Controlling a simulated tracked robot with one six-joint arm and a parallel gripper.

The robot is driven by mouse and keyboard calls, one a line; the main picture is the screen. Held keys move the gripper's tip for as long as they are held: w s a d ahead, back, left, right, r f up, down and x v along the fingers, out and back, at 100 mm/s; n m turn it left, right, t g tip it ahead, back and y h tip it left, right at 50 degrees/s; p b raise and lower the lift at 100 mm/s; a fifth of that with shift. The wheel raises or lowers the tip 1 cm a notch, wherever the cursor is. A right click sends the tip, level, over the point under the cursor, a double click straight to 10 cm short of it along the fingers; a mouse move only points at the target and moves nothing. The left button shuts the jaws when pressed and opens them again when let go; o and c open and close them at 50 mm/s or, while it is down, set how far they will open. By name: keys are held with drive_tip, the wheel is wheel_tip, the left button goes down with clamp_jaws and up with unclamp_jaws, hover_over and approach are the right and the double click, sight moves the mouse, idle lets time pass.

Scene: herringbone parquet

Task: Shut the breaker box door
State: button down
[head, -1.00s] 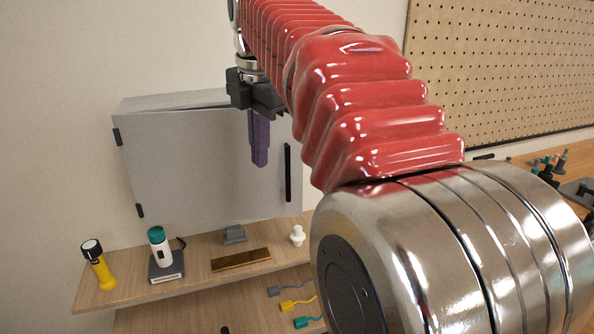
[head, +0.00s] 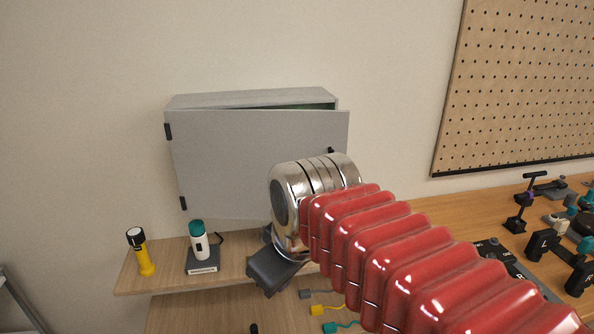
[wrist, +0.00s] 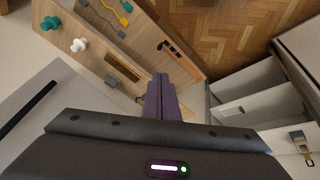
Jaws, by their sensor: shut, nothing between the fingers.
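The grey breaker box (head: 250,99) is on the wall in the head view. Its door (head: 225,150) is hinged on the left and stands ajar, with a dark gap at the top right. My arm hides the door's lower right part and most of its handle. In the wrist view, the door (wrist: 62,92) lies at the left with its black handle (wrist: 28,110). My gripper (wrist: 160,80) shows there with its purple fingers shut and empty, to the right of the door panel. In the head view my arm hides the fingers.
A wooden shelf (head: 150,283) below the box holds a yellow flashlight (head: 141,252) and a white-and-green device (head: 200,242) on a stand. Coloured plugs (head: 325,310) hang below. A pegboard (head: 520,85) and a tool-covered bench are at the right. The wall left of the box is clear.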

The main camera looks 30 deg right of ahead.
drive_tip(key=s+a+f+m, duration=0.2)
drive_tip(key=s+f+m, duration=0.2)
drive_tip(key=f, duration=0.2)
drive_tip(key=shift+t, duration=0.4)
drive_tip(key=shift+a+f, duration=0.1)
